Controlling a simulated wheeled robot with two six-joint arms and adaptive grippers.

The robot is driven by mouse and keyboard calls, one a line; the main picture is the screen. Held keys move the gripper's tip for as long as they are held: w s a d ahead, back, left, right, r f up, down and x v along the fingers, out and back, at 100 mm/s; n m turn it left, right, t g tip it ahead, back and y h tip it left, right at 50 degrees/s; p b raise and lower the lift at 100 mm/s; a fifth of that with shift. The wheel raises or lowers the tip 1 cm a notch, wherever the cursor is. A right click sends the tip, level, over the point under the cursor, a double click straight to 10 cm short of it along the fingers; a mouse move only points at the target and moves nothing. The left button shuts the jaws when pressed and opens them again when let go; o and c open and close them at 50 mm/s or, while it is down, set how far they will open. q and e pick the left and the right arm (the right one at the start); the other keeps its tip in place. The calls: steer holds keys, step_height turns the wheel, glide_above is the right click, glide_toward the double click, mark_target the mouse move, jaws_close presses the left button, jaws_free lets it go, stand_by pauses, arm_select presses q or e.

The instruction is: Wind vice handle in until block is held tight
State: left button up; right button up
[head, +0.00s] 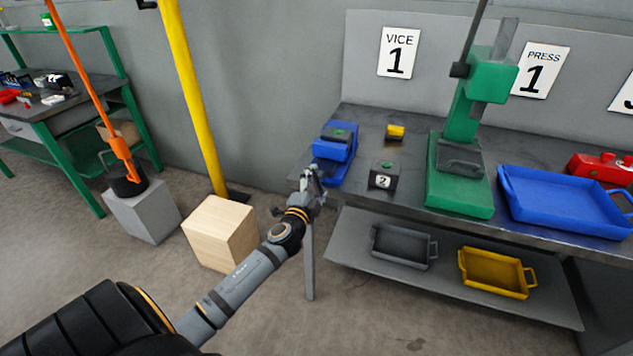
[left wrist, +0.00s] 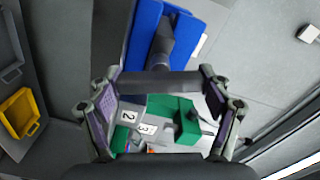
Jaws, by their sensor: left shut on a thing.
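The blue vice (head: 335,150) stands at the left end of the grey workbench, beneath the VICE 1 sign. A small green-topped dark piece (head: 338,135) sits at its top; I cannot tell how tightly it is held. My left gripper (head: 314,182) is at the vice's front. In the left wrist view, the dark vice handle (left wrist: 160,83) lies crosswise between the fingers of my left gripper (left wrist: 163,98), which is shut on it. The vice's screw (left wrist: 174,48) runs from the handle to the blue body (left wrist: 145,28). My right gripper is out of view.
A dark block marked 2 (head: 383,176) and a yellow piece (head: 395,132) sit right of the vice. Beyond are a green press (head: 460,190) and a blue tray (head: 560,204). A wooden crate (head: 220,232) and yellow post (head: 196,95) stand left of the bench.

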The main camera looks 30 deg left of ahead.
arm_select(q)
steer(key=m+p, duration=0.1)
steer(key=m, duration=0.5)
steer(key=shift+m+p, duration=0.3)
steer(key=shift+p, duration=0.1)
steer(key=m+p, duration=0.1)
steer(key=m, duration=0.4)
steer(key=shift+f, duration=0.15)
steer(key=shift+m, duration=0.3)
steer(key=o, duration=1.1)
steer(key=shift+s, duration=0.4)
steer(key=v, duration=1.1)
steer(key=shift+s, duration=0.15)
